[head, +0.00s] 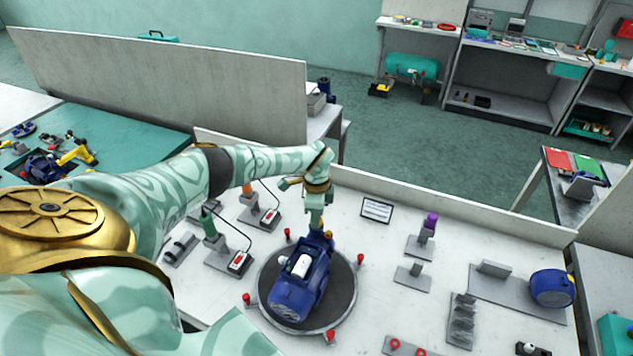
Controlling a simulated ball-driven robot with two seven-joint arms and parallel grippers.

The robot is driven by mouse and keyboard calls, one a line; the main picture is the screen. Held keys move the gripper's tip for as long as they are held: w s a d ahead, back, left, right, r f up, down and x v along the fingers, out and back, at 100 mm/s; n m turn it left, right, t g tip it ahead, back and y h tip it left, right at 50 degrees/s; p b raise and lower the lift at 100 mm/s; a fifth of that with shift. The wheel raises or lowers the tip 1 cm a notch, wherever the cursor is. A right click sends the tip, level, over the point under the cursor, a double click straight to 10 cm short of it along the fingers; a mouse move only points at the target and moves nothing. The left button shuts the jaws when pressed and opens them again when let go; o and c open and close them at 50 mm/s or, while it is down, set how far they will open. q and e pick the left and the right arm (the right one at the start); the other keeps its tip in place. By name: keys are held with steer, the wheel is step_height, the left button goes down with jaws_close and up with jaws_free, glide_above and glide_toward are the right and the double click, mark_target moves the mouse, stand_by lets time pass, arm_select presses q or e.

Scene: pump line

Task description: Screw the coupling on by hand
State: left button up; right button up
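A blue pump or motor (297,290) lies on a round dark turntable (345,300) in the middle of the white bench. A white cylindrical part shows on top of it. A small orange-brown part (329,235) shows at the pump's far end; I cannot tell if this is the coupling. My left gripper (316,226) points down at that far end, close to the orange-brown part. Its fingertips are small and partly hidden, so I cannot tell whether they hold anything. My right gripper is out of view.
Red knobs stand around the turntable. To the left are tool stands with grey bases (228,258); to the right, a purple-topped tool (429,224), grey fixtures and a blue motor (551,288). A small sign (377,209) lies behind. A low wall closes the bench's far side.

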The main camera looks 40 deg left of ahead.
arm_select(q)
steer(key=shift+r+n+p, duration=0.15)
steer(key=shift+n+p, duration=0.6)
steer(key=shift+n, duration=0.05)
steer(key=shift+n+p, duration=0.3)
steer(key=shift+n, duration=0.6)
steer(key=shift+n+p, duration=0.7)
steer(key=shift+n, duration=1)
steer(key=shift+p, duration=0.4)
